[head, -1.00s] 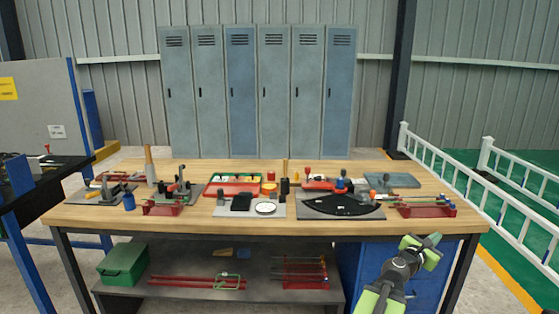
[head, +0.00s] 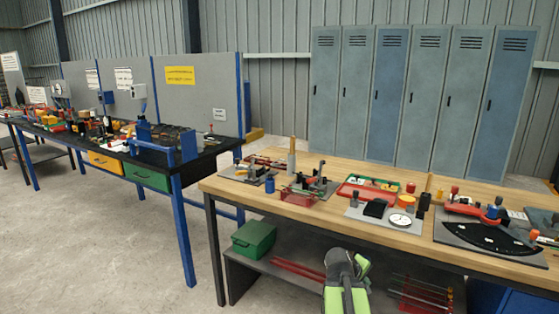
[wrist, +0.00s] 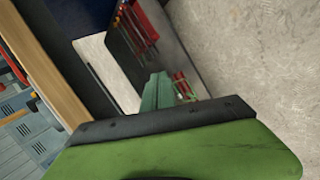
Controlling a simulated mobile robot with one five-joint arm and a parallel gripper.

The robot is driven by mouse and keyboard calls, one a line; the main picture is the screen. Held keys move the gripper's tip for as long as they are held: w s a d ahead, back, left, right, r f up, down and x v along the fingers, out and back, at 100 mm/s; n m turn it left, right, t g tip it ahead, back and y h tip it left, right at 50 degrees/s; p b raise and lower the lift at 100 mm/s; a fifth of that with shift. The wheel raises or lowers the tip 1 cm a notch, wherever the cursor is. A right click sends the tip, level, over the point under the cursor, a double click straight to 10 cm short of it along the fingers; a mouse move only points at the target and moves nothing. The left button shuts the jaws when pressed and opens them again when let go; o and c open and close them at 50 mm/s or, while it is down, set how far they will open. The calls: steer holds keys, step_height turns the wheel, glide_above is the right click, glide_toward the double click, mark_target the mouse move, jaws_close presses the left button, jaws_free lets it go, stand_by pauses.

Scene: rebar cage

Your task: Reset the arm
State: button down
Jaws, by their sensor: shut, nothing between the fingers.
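My gripper (head: 361,264) shows in green and dark grey at the bottom of the head view, with my arm, in front of the workbench's lower shelf. It is shut, with nothing in it. In the wrist view a green part of my arm with a dark edge (wrist: 165,120) fills the bottom, and the fingertips are hard to make out. The wrist picture is tilted, with the bench top's edge (wrist: 55,75) at left and the floor at right.
The wooden workbench (head: 330,209) carries several fixtures and tools. Its lower shelf (head: 262,262) holds a green box (head: 253,238) and red rods (head: 298,269). A black-topped bench (head: 180,157) stands to the left. Concrete floor between the benches is clear. Lockers (head: 385,90) stand behind.

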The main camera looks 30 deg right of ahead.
steer(key=w+a+f+m+y, duration=0.15)
steer(key=w+a, duration=0.25)
steer(key=a, duration=0.7)
steer(key=w+a+f+n+y, duration=0.1)
steer(key=w+a+f+y, duration=0.25)
steer(key=a, duration=0.75)
steer(key=a+g+y, duration=0.1)
steer(key=a+y, duration=0.2)
steer(key=a, duration=1.9)
step_height(320, 180, up, 17)
steer(key=s+a+p, duration=0.1)
steer(key=p, duration=1.6)
steer(key=shift+a+m+p, duration=0.3)
steer(key=shift+m+p, duration=0.05)
steer(key=shift+m, duration=0.1)
steer(key=shift+f, duration=0.1)
